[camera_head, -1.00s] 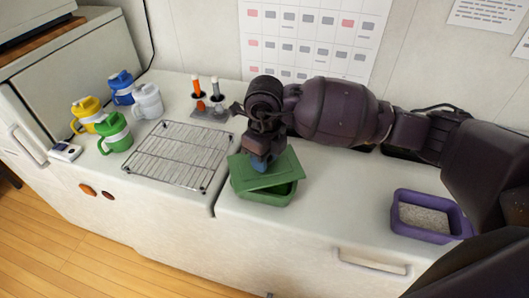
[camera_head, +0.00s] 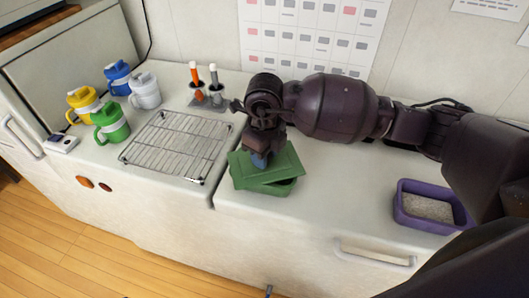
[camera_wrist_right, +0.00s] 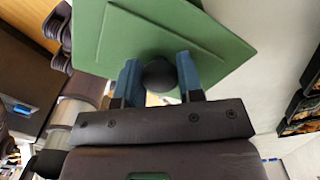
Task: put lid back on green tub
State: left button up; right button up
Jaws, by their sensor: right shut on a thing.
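The green tub (camera_head: 262,187) stands on the white counter, right of the wire rack. Its green lid (camera_head: 287,166) lies over the tub's opening, turned a little relative to the rim. I cannot tell if it is seated all round. My right gripper (camera_head: 260,160) comes down over the lid, with its blue fingertips at the lid's top. In the right wrist view the fingers (camera_wrist_right: 160,76) are shut on a dark round knob (camera_wrist_right: 159,75) on the green lid (camera_wrist_right: 150,35). The tub is hidden there. My left gripper is not seen clearly in either view.
A wire rack (camera_head: 176,148) lies left of the tub. Several lidded mugs, including a green one (camera_head: 111,123), stand at the far left. A holder (camera_head: 208,98) with two upright handles is behind the rack. A purple container (camera_head: 432,207) of grainy stuff stands right; the counter between is clear.

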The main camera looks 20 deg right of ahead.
dwell(0.4)
dwell(0.7)
jog(key=shift+f, duration=0.15)
dwell(0.8)
jog(key=o, duration=0.9)
jog(key=shift+c, duration=0.2)
jog(key=shift+o, duration=0.7)
